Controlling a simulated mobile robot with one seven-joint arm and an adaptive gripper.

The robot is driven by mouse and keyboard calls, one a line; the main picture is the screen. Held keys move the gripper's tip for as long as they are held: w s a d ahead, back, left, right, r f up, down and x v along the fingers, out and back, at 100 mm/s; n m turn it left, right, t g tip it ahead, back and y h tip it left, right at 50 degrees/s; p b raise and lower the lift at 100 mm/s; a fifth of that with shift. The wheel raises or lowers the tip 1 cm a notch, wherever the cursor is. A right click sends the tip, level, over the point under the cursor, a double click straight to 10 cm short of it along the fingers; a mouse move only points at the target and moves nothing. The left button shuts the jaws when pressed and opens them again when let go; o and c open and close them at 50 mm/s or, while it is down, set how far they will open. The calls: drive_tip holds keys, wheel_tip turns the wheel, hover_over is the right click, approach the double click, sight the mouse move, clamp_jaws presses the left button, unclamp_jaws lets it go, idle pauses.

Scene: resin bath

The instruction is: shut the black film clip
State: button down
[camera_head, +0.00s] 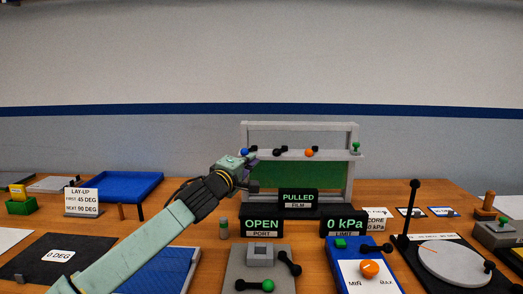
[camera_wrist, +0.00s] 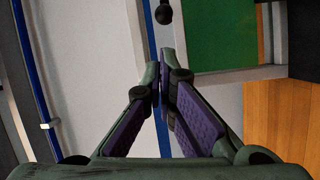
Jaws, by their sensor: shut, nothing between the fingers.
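The black film clip (camera_head: 279,151) sits on the pale cross rail of the frame, between the blue-knobbed clip (camera_head: 245,152) and the orange-knobbed clip (camera_head: 310,152). Its small lever lies low and tilted; I cannot tell whether it is shut. My gripper (camera_head: 252,176) is below and left of the black clip, near the blue one, and apart from the black one. In the wrist view my gripper (camera_wrist: 163,84) has its fingertips together with nothing between them. A dark knob (camera_wrist: 163,14) on a stem shows beyond the fingertips; which clip it belongs to is unclear.
A green-knobbed clip (camera_head: 356,148) stands upright at the rail's right end. Green film (camera_head: 310,176) hangs below the rail. Display signs reading PULLED (camera_head: 298,198), OPEN (camera_head: 262,224) and 0 kPa (camera_head: 345,224) stand in front. A tall black lever (camera_head: 409,210) rises at right.

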sight(265, 156)
drive_tip(key=shift+p+x, duration=2.45)
drive_tip(key=shift+x, duration=2.55)
drive_tip(key=shift+s+d+f+b, duration=0.1)
drive_tip(key=shift+s+f+b, duration=0.1)
drive_tip(key=shift+b, duration=0.65)
drive_tip(key=shift+d+r+n+y, duration=0.1)
drive_tip(key=shift+d+n+y, duration=0.1)
drive_tip(key=shift+n+y, duration=0.15)
drive_tip(key=shift+b, duration=0.35)
